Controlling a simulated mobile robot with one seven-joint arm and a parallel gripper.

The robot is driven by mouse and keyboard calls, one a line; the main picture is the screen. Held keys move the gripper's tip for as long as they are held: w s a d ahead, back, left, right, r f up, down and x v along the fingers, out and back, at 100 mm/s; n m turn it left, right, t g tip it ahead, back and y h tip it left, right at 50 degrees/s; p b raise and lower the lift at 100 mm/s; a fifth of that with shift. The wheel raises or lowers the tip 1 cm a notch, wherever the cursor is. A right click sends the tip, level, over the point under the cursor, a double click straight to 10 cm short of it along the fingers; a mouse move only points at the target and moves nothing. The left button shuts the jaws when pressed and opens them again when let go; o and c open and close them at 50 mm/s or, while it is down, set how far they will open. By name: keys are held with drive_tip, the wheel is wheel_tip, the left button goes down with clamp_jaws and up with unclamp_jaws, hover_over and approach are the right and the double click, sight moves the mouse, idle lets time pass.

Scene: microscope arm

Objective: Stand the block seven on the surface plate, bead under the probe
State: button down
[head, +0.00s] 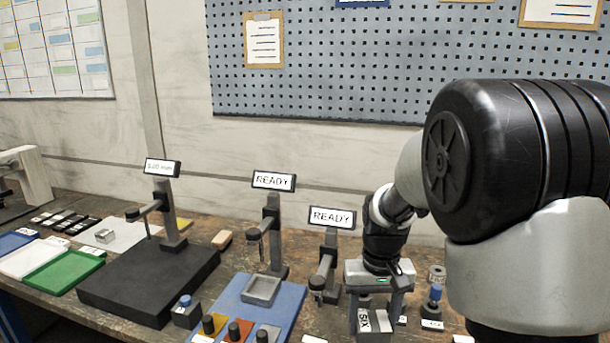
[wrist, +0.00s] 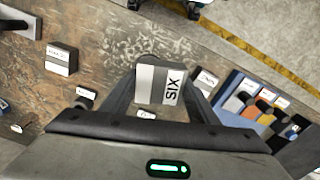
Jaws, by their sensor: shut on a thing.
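My gripper (head: 376,308) is at the right of the bench, pointing down. It is shut on a grey and white block marked SIX (head: 364,322), which also shows between the fingers in the wrist view (wrist: 162,84). I see no block that I can read as seven. The black surface plate (head: 120,290) lies left of the middle in the head view, well to the left of my gripper. A stand on it carries the probe (head: 145,222) and a small display. I cannot make out a bead.
Two more stands with READY displays (head: 273,181) (head: 332,217) stand between the plate and my gripper. A blue board (head: 232,290) holds a grey tray (head: 262,289) and several knobs. A blue-topped item (head: 435,300) is right of my gripper. Coloured trays (head: 62,272) lie far left.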

sight(373, 327)
drive_tip(key=r+p, duration=0.1)
drive_tip(key=p, duration=0.1)
drive_tip(key=r+p, duration=0.1)
drive_tip(key=p, duration=0.2)
drive_tip(key=shift+s+r, duration=0.4)
drive_tip(key=p, duration=0.3)
drive_tip(key=shift+s+r, duration=0.25)
drive_tip(key=shift+s, duration=0.15)
drive_tip(key=shift+p, duration=0.45)
drive_tip(key=shift+s+f, duration=0.1)
drive_tip(key=shift+f, duration=0.05)
drive_tip(key=shift+a, duration=0.1)
